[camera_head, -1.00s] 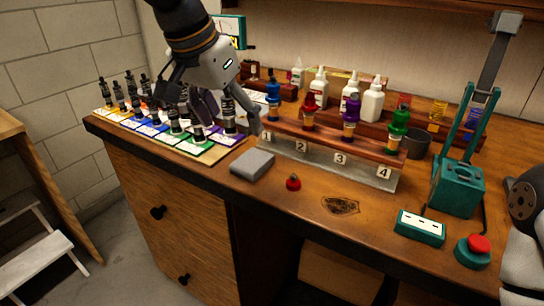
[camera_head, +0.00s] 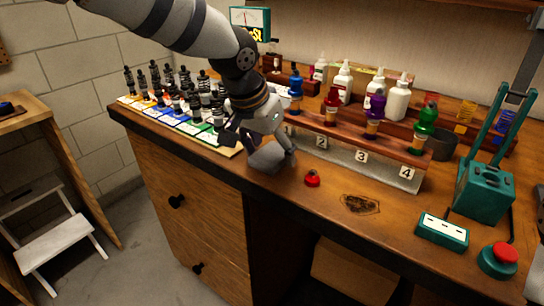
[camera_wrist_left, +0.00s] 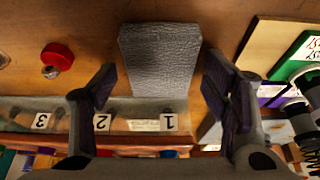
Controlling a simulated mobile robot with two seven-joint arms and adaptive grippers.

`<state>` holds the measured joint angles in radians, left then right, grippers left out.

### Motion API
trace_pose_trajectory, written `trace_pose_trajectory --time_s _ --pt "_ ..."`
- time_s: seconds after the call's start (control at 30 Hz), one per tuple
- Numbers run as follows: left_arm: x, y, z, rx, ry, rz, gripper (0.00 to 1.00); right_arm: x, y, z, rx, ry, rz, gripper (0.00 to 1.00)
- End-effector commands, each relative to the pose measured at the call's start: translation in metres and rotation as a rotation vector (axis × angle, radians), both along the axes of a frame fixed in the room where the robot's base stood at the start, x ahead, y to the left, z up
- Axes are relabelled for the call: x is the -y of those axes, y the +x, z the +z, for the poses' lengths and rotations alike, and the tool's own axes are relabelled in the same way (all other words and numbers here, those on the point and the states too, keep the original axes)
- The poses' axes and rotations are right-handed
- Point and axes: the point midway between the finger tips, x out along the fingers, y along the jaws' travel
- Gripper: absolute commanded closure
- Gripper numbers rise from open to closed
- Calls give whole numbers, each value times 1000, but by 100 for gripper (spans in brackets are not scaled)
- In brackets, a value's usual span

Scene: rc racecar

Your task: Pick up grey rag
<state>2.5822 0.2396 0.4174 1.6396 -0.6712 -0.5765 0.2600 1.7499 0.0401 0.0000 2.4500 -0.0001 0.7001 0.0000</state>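The grey rag (camera_head: 268,160) is a folded block at the front edge of the wooden workbench, partly covered by my gripper in the head view. In the left wrist view the rag (camera_wrist_left: 160,62) lies between and ahead of the fingers. My left gripper (camera_head: 262,148) is right over the rag, pointing down. Its fingers stand apart, one to each side of the rag, with a gap to it on both sides in the wrist view. The left gripper is open and empty. My right gripper is out of view.
A red knob-like piece (camera_head: 312,179) lies just right of the rag. Behind is a numbered rack (camera_head: 385,166) with coloured shock absorbers. A board of black shocks on coloured cards (camera_head: 218,142) lies left. A teal press (camera_head: 486,190) and red button (camera_head: 505,253) stand right.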

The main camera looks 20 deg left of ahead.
Motion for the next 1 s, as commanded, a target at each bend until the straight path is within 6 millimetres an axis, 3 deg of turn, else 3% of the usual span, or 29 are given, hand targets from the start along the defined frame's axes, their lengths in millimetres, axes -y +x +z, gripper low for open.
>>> trace_pose_trajectory --time_s 0.03,0.1,0.13,0.47,0.67,0.9,1.0 --pt "0 0 0 0 0 0 50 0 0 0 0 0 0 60" --pt "0 0 0 -1 0 0 66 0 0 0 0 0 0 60" --pt "0 0 0 -1 0 0 68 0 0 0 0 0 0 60" --pt "0 0 1 -2 1 0 68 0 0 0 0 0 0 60" --pt "0 1 28 3 -1 1 68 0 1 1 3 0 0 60" --pt "22 -47 95 7 2 -2 68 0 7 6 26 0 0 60" --pt "36 -77 107 3 4 -3 68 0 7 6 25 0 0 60"
